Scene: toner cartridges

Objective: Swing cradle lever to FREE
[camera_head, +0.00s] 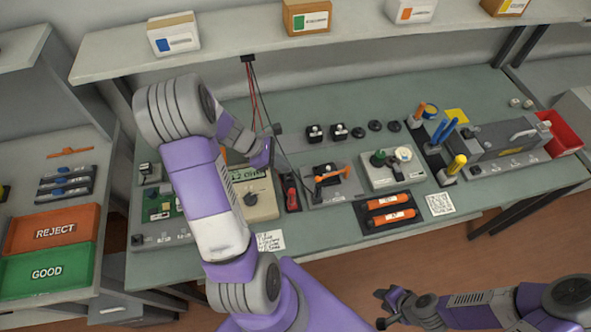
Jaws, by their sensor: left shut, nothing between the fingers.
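The cradle (350,190) is a grey plate with a black block on it, in the middle of the bench in the head view. An orange lever (334,173) lies across the block, slanting up to the right; its label is too small to read. My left gripper (268,148) is shut and empty, above the bench to the left of the cradle and apart from the lever. My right gripper (382,308) is open and empty, low in front of the bench, away from the cradle.
Two orange cartridges (390,218) lie in a black tray in front of the cradle. A beige meter (256,194) stands left of it, a grey plate with knobs (378,182) right. A shelf (345,28) overhangs behind.

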